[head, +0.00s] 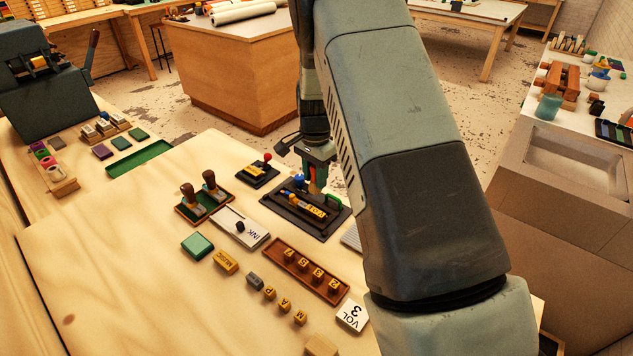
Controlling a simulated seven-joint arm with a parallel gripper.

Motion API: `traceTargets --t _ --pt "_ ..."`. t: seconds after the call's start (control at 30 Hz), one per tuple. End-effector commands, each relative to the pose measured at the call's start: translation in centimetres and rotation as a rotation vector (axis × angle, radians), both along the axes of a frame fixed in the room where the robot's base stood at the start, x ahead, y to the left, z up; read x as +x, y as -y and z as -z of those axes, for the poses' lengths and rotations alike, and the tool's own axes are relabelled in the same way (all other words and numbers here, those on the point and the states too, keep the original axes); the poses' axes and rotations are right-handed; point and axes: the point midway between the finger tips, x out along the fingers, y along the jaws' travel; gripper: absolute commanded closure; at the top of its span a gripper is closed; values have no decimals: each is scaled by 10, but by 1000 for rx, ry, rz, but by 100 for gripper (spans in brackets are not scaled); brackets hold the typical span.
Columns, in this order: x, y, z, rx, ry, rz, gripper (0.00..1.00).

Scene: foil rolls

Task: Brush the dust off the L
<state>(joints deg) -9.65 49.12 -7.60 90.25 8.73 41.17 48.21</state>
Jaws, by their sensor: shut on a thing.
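My gripper (317,172) points down over a dark tray-like fixture (323,231) at the middle of the table. It is shut on a slim orange-brown piece (313,187), which looks like a brush handle; its lower end is hard to make out. In the fixture lies a short row of yellow letter blocks (316,211). The letters are too small to read surely, so I cannot tell which is the L or see any dust. A blue knob (298,181) and a green part (333,201) sit by the fixture.
A brown tray of number blocks (305,269), a white INK card (240,228), a rack with dark-handled tools (205,203), a red-knobbed device (257,171) and loose letter blocks (284,304) stand close around. The table's left front is clear. My arm hides the right side.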

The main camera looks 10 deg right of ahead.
Motion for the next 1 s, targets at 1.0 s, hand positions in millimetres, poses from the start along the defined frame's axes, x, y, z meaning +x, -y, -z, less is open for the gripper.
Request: traceTargets --t 1.0 --pt "12 -13 77 1 1 -2 95"
